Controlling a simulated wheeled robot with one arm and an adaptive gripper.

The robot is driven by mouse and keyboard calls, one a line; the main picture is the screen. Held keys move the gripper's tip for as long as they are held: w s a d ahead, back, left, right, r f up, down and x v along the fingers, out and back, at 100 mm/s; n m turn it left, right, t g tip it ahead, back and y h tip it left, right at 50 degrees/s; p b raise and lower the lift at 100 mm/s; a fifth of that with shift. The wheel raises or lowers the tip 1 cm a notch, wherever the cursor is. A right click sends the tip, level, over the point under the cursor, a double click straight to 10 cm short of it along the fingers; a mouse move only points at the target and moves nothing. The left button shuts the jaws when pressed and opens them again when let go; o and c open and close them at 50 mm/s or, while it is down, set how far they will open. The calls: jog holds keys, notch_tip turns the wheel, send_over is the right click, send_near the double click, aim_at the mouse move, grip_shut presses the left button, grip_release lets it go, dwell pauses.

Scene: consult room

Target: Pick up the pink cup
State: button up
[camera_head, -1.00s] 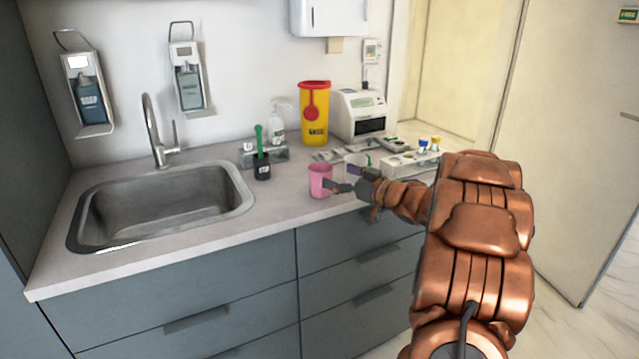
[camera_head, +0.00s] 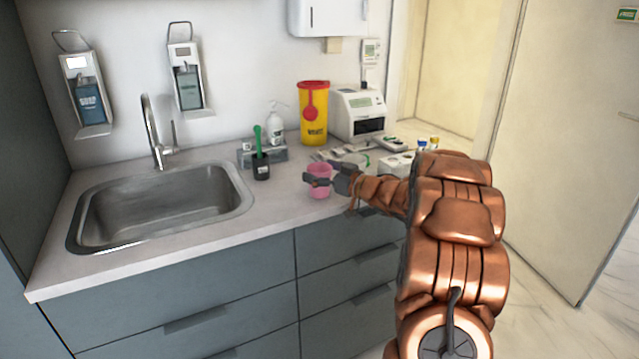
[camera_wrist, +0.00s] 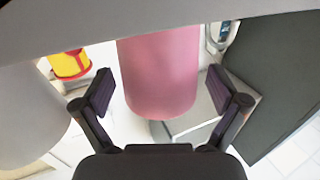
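The pink cup (camera_head: 320,190) stands upright on the counter (camera_head: 275,205), to the right of the sink and near the front edge. My gripper (camera_head: 326,180) is at the cup, its fingers covering part of the cup's wall in the head view. In the wrist view the pink cup (camera_wrist: 160,72) fills the middle between the two spread fingers of my gripper (camera_wrist: 160,98). A gap shows on each side between finger and cup, so the gripper is open around it and not clamped.
A metal sink (camera_head: 160,205) lies to the left. Behind the cup are a black pot with a green handle (camera_head: 261,165), a yellow sharps bin (camera_head: 314,115) and a white device (camera_head: 358,113). A clear cup (camera_head: 354,163) stands close behind my gripper. A white rack (camera_head: 397,163) is to the right.

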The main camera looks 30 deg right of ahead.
jog(key=c, duration=1.1)
jog(key=shift+o, duration=0.2)
jog(key=shift+r, duration=0.2)
